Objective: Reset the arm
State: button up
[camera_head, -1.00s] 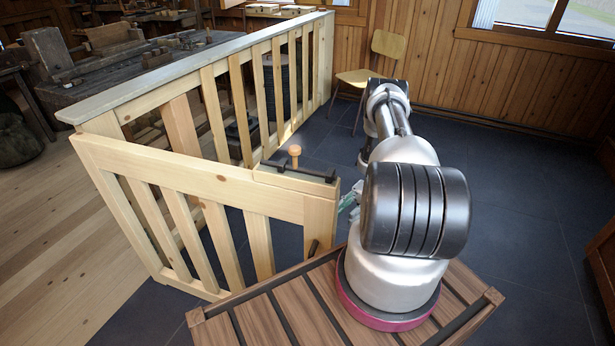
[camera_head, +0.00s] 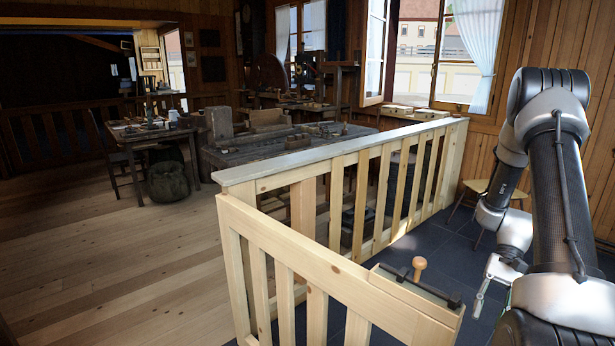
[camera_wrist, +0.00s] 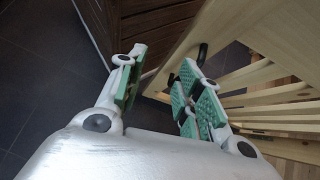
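My arm (camera_head: 556,190) stands at the right of the head view. Its elbow is high and its forearm slopes down and away to the left. My gripper (camera_head: 484,292) hangs at the forearm's low end, to the right of the wooden gate, and is partly hidden there. In the wrist view my gripper (camera_wrist: 160,86) shows two fingers with green pads, spread apart with nothing between them. The gate's pale wood (camera_wrist: 205,42) and a dark handle lie beyond the right finger. I cannot tell the exact gap to them.
A light wooden gate (camera_head: 300,250) with a ledge, dark bar and wooden knob (camera_head: 419,264) stands left of my gripper. A slatted railing (camera_head: 405,190) runs behind it. A chair (camera_head: 478,187) is partly hidden by my arm. Dark tiled floor (camera_head: 425,250) lies between.

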jog(key=s+a+r+n+t+h, duration=0.2)
jog(key=s+a+r+t, duration=0.1)
jog(key=r, duration=0.7)
jog(key=s+a+r+n+t+h, duration=0.2)
jog(key=a+r+n+t, duration=0.1)
jog(key=r, duration=0.7)
jog(key=s+a+r+n+t+h, duration=0.3)
jog(key=a+r+t, duration=0.2)
jog(key=r, duration=0.5)
jog(key=shift+s+a, duration=0.15)
jog(key=shift+s, duration=0.2)
